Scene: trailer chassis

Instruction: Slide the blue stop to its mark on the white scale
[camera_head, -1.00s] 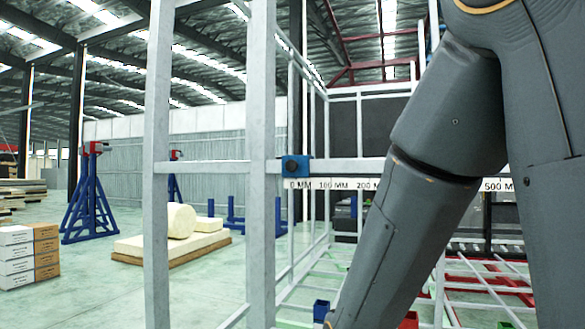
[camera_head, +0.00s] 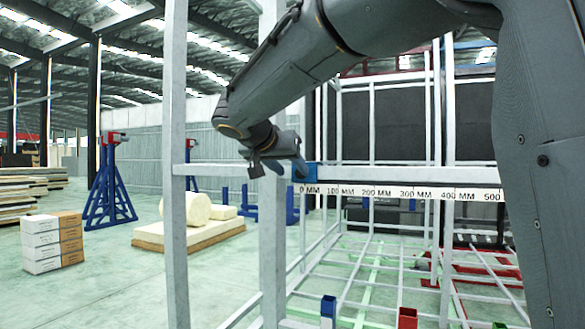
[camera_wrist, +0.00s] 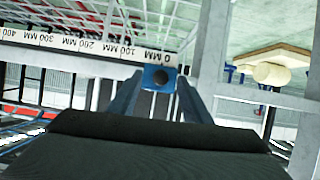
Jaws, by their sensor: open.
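The blue stop (camera_head: 311,177) sits on the horizontal rail beside the grey post, at the 0 MM end of the white scale (camera_head: 376,191). My gripper (camera_head: 273,165) is at the stop's left in the head view and partly covers it. In the wrist view, my open gripper (camera_wrist: 158,84) has a finger on each side of the blue stop (camera_wrist: 159,78), which shows between the fingertips. Whether either finger touches it, I cannot tell. The white scale (camera_wrist: 75,42) runs to the left there, upside down, from 0 MM past 400 MM. I see no distinct target mark.
A grey upright post (camera_head: 272,230) stands close left of the stop, with another post (camera_head: 174,200) further left. The rail right of the stop looks clear along the scale. Blue trestles (camera_head: 108,185), stacked boxes (camera_head: 52,241) and a pallet with a cream roll (camera_head: 198,209) stand behind.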

